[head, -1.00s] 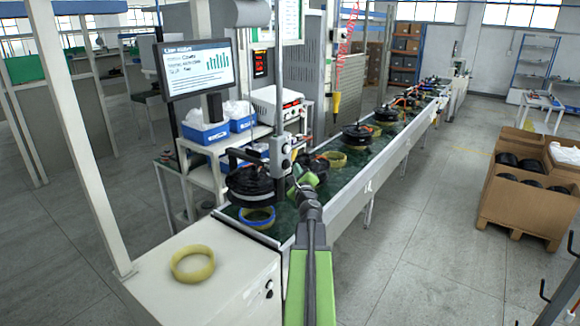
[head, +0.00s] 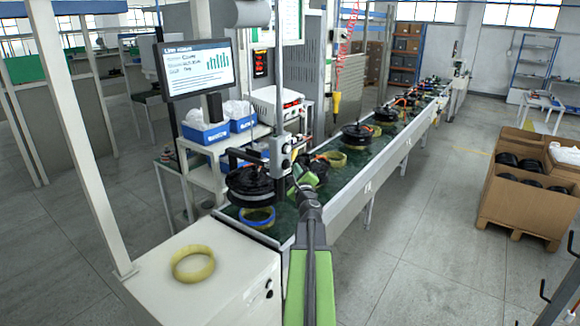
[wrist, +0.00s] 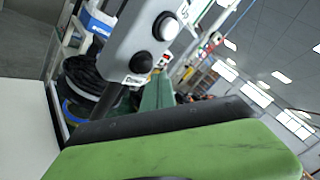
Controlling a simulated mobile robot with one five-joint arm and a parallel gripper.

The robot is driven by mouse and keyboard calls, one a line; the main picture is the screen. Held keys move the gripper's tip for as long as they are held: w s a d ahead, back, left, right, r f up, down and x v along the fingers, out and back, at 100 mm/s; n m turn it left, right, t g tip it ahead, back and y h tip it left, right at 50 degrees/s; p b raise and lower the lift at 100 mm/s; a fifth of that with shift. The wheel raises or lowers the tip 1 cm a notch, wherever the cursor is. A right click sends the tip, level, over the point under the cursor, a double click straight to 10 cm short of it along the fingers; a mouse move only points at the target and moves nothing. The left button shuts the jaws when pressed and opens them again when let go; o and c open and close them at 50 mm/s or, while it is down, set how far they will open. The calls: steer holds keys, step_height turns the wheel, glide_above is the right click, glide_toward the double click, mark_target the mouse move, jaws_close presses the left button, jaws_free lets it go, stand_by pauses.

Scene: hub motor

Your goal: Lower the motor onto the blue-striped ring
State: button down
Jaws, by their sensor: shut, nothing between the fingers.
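The black motor (head: 250,188) hangs from a grey lifting column (head: 281,155) just above the blue-striped ring (head: 257,221). The ring is yellow with a blue band and lies at the near end of the conveyor. The motor also shows in the wrist view (wrist: 86,72), with the ring's blue edge (wrist: 72,112) below it. A grey control box with a black button (wrist: 141,62) and a lit white button (wrist: 165,26) is close ahead in the wrist view. My gripper (head: 301,176) is shut and empty beside the column; I cannot tell whether it touches the box.
A plain yellow ring (head: 193,264) lies on the white cabinet (head: 215,300) at front left. The green conveyor (head: 385,148) runs away with several motors and rings. A monitor (head: 197,68) and blue bins (head: 205,132) stand behind. A cardboard box (head: 520,205) stands on the right.

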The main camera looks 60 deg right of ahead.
steer(key=shift+w, duration=0.4)
steer(key=shift+w, duration=0.6)
stand_by(0.5)
steer(key=shift+s, duration=0.15)
stand_by(3.1)
steer(key=shift+s, duration=0.85)
steer(key=s, duration=0.5)
stand_by(0.7)
